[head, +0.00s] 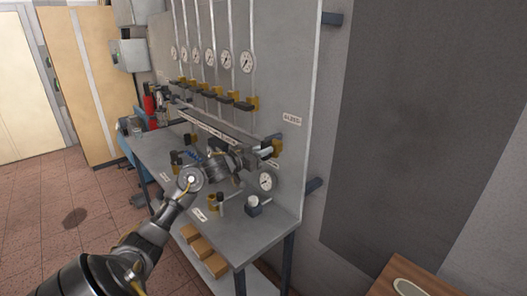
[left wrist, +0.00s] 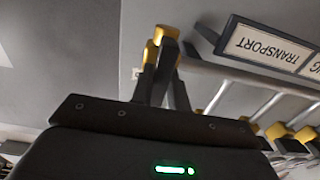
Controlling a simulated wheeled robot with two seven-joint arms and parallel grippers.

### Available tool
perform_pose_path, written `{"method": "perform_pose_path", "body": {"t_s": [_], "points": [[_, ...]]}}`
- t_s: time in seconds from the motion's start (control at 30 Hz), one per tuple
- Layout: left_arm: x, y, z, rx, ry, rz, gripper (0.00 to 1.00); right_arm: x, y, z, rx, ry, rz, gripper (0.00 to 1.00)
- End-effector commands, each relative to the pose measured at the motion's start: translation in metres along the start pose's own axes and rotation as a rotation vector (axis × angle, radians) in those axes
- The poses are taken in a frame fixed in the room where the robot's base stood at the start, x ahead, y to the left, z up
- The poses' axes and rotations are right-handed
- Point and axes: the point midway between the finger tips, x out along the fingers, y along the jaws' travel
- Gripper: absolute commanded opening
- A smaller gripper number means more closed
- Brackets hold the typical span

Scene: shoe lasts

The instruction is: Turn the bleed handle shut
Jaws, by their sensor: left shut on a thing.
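The bleed valve (head: 275,146) is a yellow body with a dark handle, low on the right edge of the grey panel, below a small white label (head: 292,120) that seems to read BLEED. My left gripper (head: 262,154) reaches it from the left and is shut on the handle. In the left wrist view, my dark fingers (left wrist: 164,82) close around the dark handle (left wrist: 166,57), with the yellow valve body (left wrist: 168,31) just beyond. The fingers hide part of the handle, so its exact angle is hard to tell. My right gripper is not in view.
A row of gauges (head: 246,62) and yellow valves with dark handles (head: 252,103) runs along the panel. A TRANSPORT sign (left wrist: 268,45) and pipes lie close beside my gripper. The grey bench (head: 262,228) below carries a gauge (head: 266,181) and small fittings.

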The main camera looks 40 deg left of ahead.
Motion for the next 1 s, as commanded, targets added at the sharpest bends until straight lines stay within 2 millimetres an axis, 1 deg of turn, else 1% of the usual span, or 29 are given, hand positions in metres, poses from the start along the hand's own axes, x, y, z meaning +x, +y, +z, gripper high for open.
{"method": "perform_pose_path", "body": {"t_s": [0.17,0.37,0.67,1.0], "points": [[0.0,0.0,0.001,0.055,0.0,-0.001,0.0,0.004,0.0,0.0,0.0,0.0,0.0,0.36],[0.0,0.001,0.002,0.188,-0.001,-0.001,0.0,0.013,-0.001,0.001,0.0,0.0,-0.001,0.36],[0.0,0.002,0.004,0.468,0.0,-0.001,0.0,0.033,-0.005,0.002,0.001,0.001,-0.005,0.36],[0.0,0.003,0.005,0.792,0.0,-0.001,0.0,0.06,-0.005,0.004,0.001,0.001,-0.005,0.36]]}}
